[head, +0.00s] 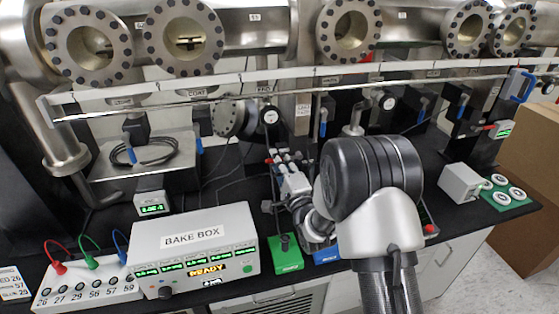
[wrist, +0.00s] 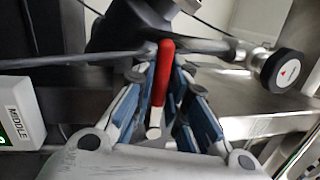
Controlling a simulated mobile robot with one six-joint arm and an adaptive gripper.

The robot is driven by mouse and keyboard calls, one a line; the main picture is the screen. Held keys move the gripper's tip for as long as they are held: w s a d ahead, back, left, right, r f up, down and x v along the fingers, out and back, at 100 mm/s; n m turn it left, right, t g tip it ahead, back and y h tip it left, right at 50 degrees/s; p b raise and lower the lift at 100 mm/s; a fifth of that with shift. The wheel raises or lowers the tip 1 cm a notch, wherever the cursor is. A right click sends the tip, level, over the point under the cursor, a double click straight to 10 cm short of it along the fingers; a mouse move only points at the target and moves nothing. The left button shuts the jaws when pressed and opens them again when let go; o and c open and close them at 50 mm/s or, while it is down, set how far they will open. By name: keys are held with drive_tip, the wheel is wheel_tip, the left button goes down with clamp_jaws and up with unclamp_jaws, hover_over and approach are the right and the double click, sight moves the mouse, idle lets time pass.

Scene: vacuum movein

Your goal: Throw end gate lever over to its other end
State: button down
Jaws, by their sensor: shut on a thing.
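In the wrist view my gripper (wrist: 162,78) has its blue-padded fingers on both sides of a lever with a red sleeve (wrist: 165,70) and a bare metal tip (wrist: 153,132). The gripper is shut on this lever. The lever's far end meets a dark body (wrist: 130,28), partly cut off by the frame. In the head view my gripper (head: 282,160) is small, below the END label (head: 264,87). There the lever is mostly hidden by the fingers, with only a little red showing.
In the head view a bake box (head: 197,245), a green box (head: 286,252) and blue-handled levers (head: 323,121) stand around my arm. Flanged chambers (head: 185,38) run above.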

drive_tip(key=shift+w+r, duration=0.1)
drive_tip(key=shift+r, duration=0.55)
drive_tip(key=c, duration=1.8)
unclamp_jaws()
drive_tip(key=shift+o, duration=0.8)
drive_tip(key=shift+f, duration=0.15)
drive_tip(key=v, duration=1.2)
